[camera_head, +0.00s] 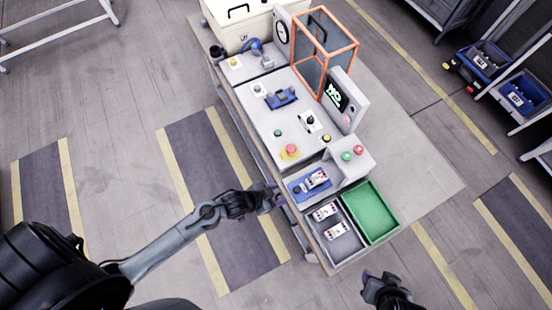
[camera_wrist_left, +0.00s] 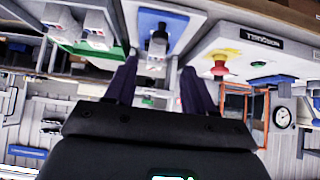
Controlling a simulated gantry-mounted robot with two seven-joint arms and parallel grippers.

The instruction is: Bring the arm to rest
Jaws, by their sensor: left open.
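My left gripper (camera_head: 272,197) is beside the near left edge of the workbench (camera_head: 268,148), close to the blue fixture (camera_head: 299,191). Its two fingers (camera_wrist_left: 153,88) stand apart and empty in the left wrist view. A white part with dark and red marks (camera_head: 317,178) lies in the blue fixture. My right gripper (camera_head: 381,287) is at the bottom of the head view, off the bench's near right corner. Its fingers are too small and dark to tell whether they are open.
A grey tray (camera_head: 351,249) holds white parts; a green tray (camera_head: 372,213) beside it looks empty. A red button (camera_head: 291,150), a screen (camera_head: 338,95) and an orange-framed cage (camera_head: 325,40) stand on the bench.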

